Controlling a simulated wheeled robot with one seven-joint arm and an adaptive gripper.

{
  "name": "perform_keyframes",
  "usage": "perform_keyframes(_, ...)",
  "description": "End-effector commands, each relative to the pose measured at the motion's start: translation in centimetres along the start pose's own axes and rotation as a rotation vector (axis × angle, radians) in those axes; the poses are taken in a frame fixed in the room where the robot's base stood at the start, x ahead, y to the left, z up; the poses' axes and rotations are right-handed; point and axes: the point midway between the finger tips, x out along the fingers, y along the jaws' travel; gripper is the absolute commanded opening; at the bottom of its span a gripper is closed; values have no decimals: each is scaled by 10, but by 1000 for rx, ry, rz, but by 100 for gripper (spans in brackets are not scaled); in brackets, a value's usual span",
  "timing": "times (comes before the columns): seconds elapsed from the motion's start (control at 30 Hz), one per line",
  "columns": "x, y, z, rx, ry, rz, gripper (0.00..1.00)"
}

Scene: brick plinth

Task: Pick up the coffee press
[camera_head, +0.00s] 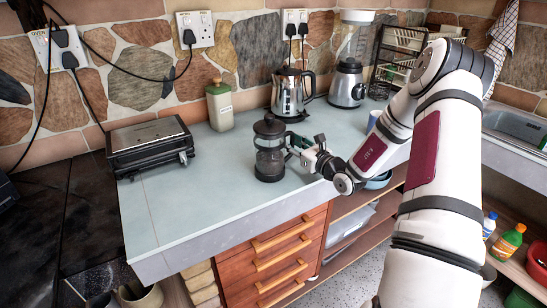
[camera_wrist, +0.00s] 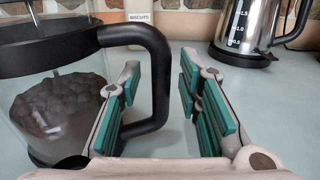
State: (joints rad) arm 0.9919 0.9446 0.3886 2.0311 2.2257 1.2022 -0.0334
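The coffee press (camera_head: 269,150) stands upright on the pale worktop, with a black lid, clear glass, a black base and dark contents. In the wrist view the coffee press (camera_wrist: 55,85) fills the left side, and its black handle (camera_wrist: 155,85) reaches down between the finger pads. My gripper (camera_head: 298,147) is at the right side of the press, by the handle. In the wrist view my gripper (camera_wrist: 160,115) is open, with green pads on both sides of the handle. A clear gap shows between the handle and the right pads. Contact with the left pads cannot be told.
A black grill (camera_head: 150,145) stands to the left. A biscuit canister (camera_head: 220,106), a steel kettle (camera_head: 291,93) and a blender (camera_head: 347,82) stand behind. Clear worktop (camera_head: 200,205) lies in front and left of the press. A sink (camera_head: 515,128) is at the right.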

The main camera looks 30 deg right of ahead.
Motion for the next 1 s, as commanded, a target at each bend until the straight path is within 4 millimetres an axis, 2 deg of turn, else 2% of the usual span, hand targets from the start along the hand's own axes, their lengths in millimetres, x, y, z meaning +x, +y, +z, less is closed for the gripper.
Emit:
perform_keyframes(0.03,0,0,0,0,0,0,14)
perform_keyframes(0.1,0,0,0,0,0,0,0)
perform_keyframes(0.7,0,-1,2,-4,-1,-1,0)
perform_keyframes(1.0,0,-1,17,-5,-3,-1,0)
